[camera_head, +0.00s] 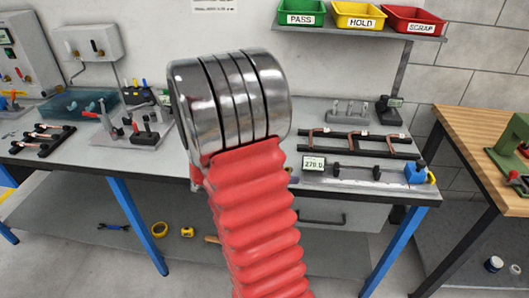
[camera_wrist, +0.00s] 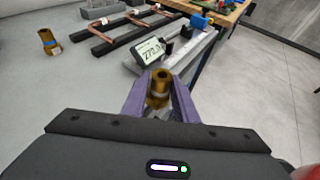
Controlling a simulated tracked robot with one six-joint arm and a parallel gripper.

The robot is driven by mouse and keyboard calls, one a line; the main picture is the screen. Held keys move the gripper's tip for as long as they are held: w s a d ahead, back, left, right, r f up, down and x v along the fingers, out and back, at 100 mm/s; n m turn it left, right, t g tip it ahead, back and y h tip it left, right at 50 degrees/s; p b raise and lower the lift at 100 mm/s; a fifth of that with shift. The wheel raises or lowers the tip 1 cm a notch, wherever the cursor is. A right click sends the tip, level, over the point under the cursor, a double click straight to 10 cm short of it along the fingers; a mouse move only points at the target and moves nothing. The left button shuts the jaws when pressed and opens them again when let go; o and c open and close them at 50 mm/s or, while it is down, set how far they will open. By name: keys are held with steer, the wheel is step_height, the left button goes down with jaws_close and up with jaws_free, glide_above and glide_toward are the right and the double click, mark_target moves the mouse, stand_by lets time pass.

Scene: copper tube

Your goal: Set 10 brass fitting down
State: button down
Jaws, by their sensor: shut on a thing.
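In the wrist view, my gripper (camera_wrist: 160,92) has two purple fingers shut on a brass fitting (camera_wrist: 158,80). The fitting is short and cylindrical, with a round opening at its top. Its lower part is hidden between the fingers, so I cannot tell whether it touches the bench below. In the head view my own red and metal arm fills the middle and hides the gripper and both fittings.
A measuring fixture with a display (camera_head: 313,163) lies along the bench's front right. Behind it is a black rack with copper tubes (camera_head: 362,140). Green, yellow and red bins (camera_head: 358,17) sit on the shelf above. Bare grey bench (camera_wrist: 95,85) shows left of my gripper.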

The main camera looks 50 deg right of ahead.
steer(key=w+a+f+n+t, duration=0.4)
steer(key=w+a, duration=0.4)
steer(key=a, duration=0.5)
steer(key=w+a+f+n+t+y, duration=0.1)
steer(key=w+a+f+n+t, duration=0.3)
steer(key=w+a, duration=0.5)
steer(key=w+a+f+n+t, duration=0.4)
steer(key=w+a, duration=0.5)
steer(key=a, duration=0.7)
steer(key=n+t, duration=0.1)
steer(key=t, duration=0.1)
steer(key=shift+a+f+t, duration=0.3)
steer(key=shift+w, duration=0.25)
